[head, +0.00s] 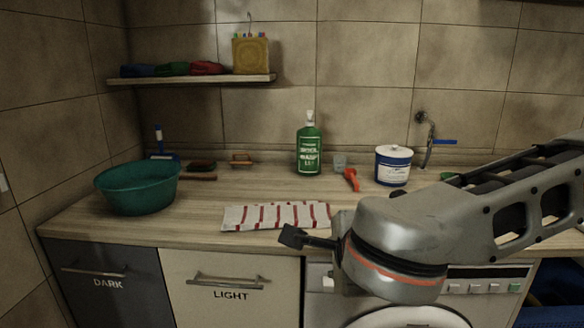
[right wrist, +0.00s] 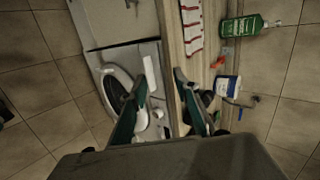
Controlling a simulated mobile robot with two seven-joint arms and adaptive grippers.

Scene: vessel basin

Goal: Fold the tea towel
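The tea towel (head: 272,217), white with red stripes, lies flat on the wooden counter near its front edge. Its right end is close to my right arm in the head view. The towel also shows at the top of the right wrist view (right wrist: 193,28). My right gripper (head: 296,238) is in front of the counter edge, beside the towel's lower right part in the picture. In the right wrist view its two fingers (right wrist: 158,78) are spread apart with nothing between them. My left gripper is in neither view.
On the counter (head: 95,228) stand a teal basin (head: 138,190), a green bottle (head: 308,150), a red-orange tool (head: 351,179) and a white-and-blue tub (head: 393,167). A tap (head: 428,140) is on the wall. A washing machine (head: 462,300) is below. The counter around the towel's left side is clear.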

